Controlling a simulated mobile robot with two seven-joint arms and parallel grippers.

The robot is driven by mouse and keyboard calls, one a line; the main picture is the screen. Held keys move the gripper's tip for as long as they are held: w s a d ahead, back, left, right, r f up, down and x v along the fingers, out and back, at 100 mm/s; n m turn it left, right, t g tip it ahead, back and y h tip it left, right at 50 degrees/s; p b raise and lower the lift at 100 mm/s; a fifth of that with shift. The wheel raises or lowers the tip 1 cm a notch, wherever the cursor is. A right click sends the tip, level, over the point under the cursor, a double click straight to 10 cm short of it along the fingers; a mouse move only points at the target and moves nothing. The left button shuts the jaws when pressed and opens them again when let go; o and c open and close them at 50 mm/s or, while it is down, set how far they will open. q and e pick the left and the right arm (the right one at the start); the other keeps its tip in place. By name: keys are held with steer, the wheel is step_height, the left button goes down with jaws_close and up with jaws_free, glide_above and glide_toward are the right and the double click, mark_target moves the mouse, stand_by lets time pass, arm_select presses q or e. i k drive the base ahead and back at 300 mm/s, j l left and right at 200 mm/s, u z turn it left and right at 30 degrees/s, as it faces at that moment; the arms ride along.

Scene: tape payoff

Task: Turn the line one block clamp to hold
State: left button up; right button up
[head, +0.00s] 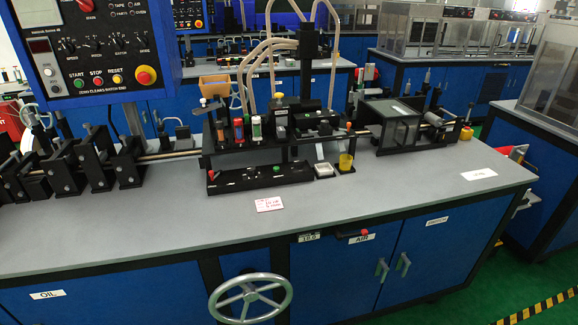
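A grey-topped workbench (140,236) carries a line of black machine parts along a rod. Black blocks (95,165) stand at the left end of the line. A black central station (265,145) holds small coloured bottles and has pale hoses above it. A low black strip with buttons (258,176) lies in front of it. I cannot tell which part is the block clamp or how it is set. Neither of my grippers shows in the head view.
A blue control panel (95,45) stands at the back left. A grey handwheel (250,298) sticks out from the bench front, and door handles (382,270) are to its right. A pink note (269,204) and a white label (479,174) lie on the clear front bench top.

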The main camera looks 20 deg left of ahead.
mark_target(298, 164)
steer(key=i+l+u, duration=0.25)
steer(key=l+u, duration=0.25)
steer(key=i+l+u, duration=0.2)
steer(key=l, duration=0.2)
steer(key=l+u, duration=0.25)
steer(key=i+l, duration=0.05)
steer(key=l, duration=0.05)
